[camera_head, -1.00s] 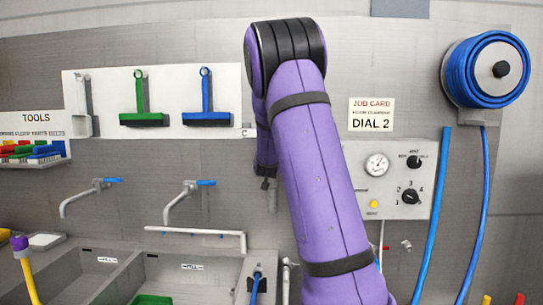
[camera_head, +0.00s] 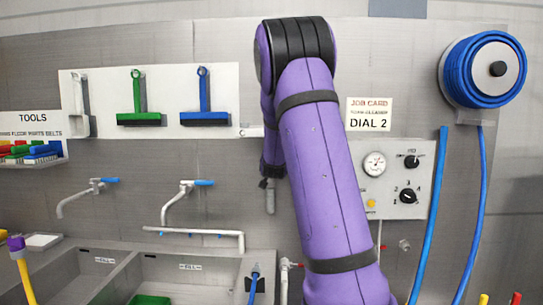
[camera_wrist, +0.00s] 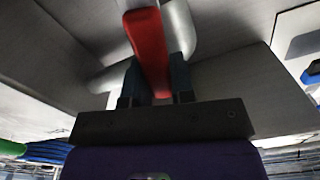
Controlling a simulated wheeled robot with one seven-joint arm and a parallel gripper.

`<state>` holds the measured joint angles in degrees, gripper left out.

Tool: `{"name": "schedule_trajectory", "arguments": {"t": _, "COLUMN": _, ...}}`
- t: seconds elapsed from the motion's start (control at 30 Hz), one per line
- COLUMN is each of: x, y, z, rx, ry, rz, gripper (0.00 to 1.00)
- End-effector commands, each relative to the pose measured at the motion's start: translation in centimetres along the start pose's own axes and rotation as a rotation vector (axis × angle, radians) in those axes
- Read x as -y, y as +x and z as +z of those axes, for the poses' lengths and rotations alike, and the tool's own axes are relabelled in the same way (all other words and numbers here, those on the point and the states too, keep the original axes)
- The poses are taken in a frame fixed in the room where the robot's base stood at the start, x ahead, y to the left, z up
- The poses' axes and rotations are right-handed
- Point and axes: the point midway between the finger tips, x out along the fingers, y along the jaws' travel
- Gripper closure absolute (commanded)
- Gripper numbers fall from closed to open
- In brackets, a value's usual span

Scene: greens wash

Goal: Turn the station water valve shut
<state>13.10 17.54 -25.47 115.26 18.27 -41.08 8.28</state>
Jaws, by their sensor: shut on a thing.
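A red lever (camera_wrist: 148,45) on a pale grey pipe body (camera_wrist: 185,28) fills the upper middle of the wrist view; it looks like the water valve's handle. My gripper (camera_wrist: 156,66) has its two dark fingers on either side of the lever, shut on it. The lever's near end lies between the fingers. How far the valve is turned cannot be told.
A control panel (camera_head: 423,206) with a gauge and knobs is right of my arm. A blue hose reel (camera_head: 487,69) hangs at the upper right. Blue-handled taps (camera_head: 188,192) and sinks (camera_head: 190,272) are at the left. Green and blue squeegees hang on a white board (camera_head: 170,90).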

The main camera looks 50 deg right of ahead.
Motion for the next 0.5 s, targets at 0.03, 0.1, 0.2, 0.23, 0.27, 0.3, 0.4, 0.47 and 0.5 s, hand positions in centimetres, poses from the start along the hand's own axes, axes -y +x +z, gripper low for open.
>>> {"name": "schedule_trajectory", "arguments": {"t": 0.03, "x": -0.6, "y": 0.0, "z": 0.0, "rx": 0.001, "ry": 0.042, "rz": 0.003, "gripper": 1.0}}
{"name": "schedule_trajectory", "arguments": {"t": 0.1, "x": -1.3, "y": 0.0, "z": 0.1, "rx": 0.0, "ry": 0.109, "rz": 0.003, "gripper": 1.0}}
{"name": "schedule_trajectory", "arguments": {"t": 0.2, "x": -2.2, "y": 0.0, "z": 0.2, "rx": 0.001, "ry": 0.204, "rz": 0.003, "gripper": 1.0}}
{"name": "schedule_trajectory", "arguments": {"t": 0.23, "x": -2.5, "y": 0.0, "z": 0.3, "rx": 0.001, "ry": 0.233, "rz": 0.004, "gripper": 1.0}}
{"name": "schedule_trajectory", "arguments": {"t": 0.27, "x": -2.8, "y": 0.0, "z": 0.4, "rx": 0.001, "ry": 0.261, "rz": 0.004, "gripper": 1.0}}
{"name": "schedule_trajectory", "arguments": {"t": 0.3, "x": -3.1, "y": 0.0, "z": 0.5, "rx": 0.001, "ry": 0.298, "rz": 0.003, "gripper": 1.0}}
{"name": "schedule_trajectory", "arguments": {"t": 0.4, "x": -4.0, "y": 0.0, "z": 0.8, "rx": 0.0, "ry": 0.394, "rz": 0.004, "gripper": 1.0}}
{"name": "schedule_trajectory", "arguments": {"t": 0.47, "x": -4.5, "y": 0.0, "z": 1.1, "rx": 0.002, "ry": 0.451, "rz": 0.003, "gripper": 1.0}}
{"name": "schedule_trajectory", "arguments": {"t": 0.5, "x": -4.8, "y": 0.0, "z": 1.3, "rx": 0.002, "ry": 0.489, "rz": 0.004, "gripper": 1.0}}
